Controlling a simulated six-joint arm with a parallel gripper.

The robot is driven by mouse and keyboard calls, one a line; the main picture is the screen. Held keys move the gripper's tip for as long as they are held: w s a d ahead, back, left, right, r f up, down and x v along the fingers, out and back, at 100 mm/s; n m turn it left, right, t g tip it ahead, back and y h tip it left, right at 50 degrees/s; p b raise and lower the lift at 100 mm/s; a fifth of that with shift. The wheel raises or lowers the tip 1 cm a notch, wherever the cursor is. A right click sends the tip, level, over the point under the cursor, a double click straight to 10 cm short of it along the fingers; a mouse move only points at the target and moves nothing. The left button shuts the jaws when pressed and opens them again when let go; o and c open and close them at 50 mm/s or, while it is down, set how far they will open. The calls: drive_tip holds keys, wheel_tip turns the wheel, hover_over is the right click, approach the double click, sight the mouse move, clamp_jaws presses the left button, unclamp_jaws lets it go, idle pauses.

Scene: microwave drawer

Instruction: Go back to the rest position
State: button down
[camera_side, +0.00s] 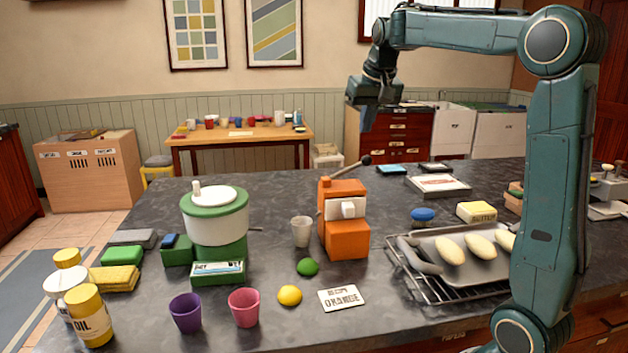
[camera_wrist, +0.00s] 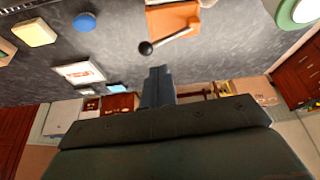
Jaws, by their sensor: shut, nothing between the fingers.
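My gripper (camera_side: 368,118) hangs in the air above the far part of the dark counter, pointing down, at the upper middle of the side view. Its fingers are shut with nothing between them. It also shows in the wrist view (camera_wrist: 158,72), with its closed fingers at the middle. The orange juicer (camera_side: 346,220) stands on the counter below and nearer the camera, its lever with a black knob (camera_side: 366,160) sticking up. The juicer also shows at the top of the wrist view (camera_wrist: 172,20). My gripper is apart from it and touches nothing.
A green-and-white machine (camera_side: 217,218), a grey cup (camera_side: 301,232), a lime (camera_side: 308,267), a lemon (camera_side: 290,295) and two coloured cups stand on the counter (camera_side: 420,325). A tray (camera_side: 428,240) with pale loaves sits on a rack at right. The air around my gripper is clear.

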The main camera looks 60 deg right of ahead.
drive_tip(key=s+a+f+n+t+y, duration=0.1)
drive_tip(key=s+a+n, duration=0.1)
drive_tip(key=s+a, duration=0.35)
drive_tip(key=s+a+f+n, duration=0.1)
drive_tip(key=s+a+n, duration=0.15)
drive_tip(key=a, duration=0.55)
drive_tip(key=s+a+f+n+y, duration=0.1)
drive_tip(key=s+a+f, duration=0.3)
drive_tip(key=s, duration=0.2)
drive_tip(key=s+a+f+n+t+y, duration=0.1)
drive_tip(key=s+a+f+n, duration=0.1)
drive_tip(key=s+a+f, duration=0.3)
drive_tip(key=shift+s+a+f, duration=0.15)
drive_tip(key=shift+s+a, duration=0.1)
drive_tip(key=shift+s, duration=0.7)
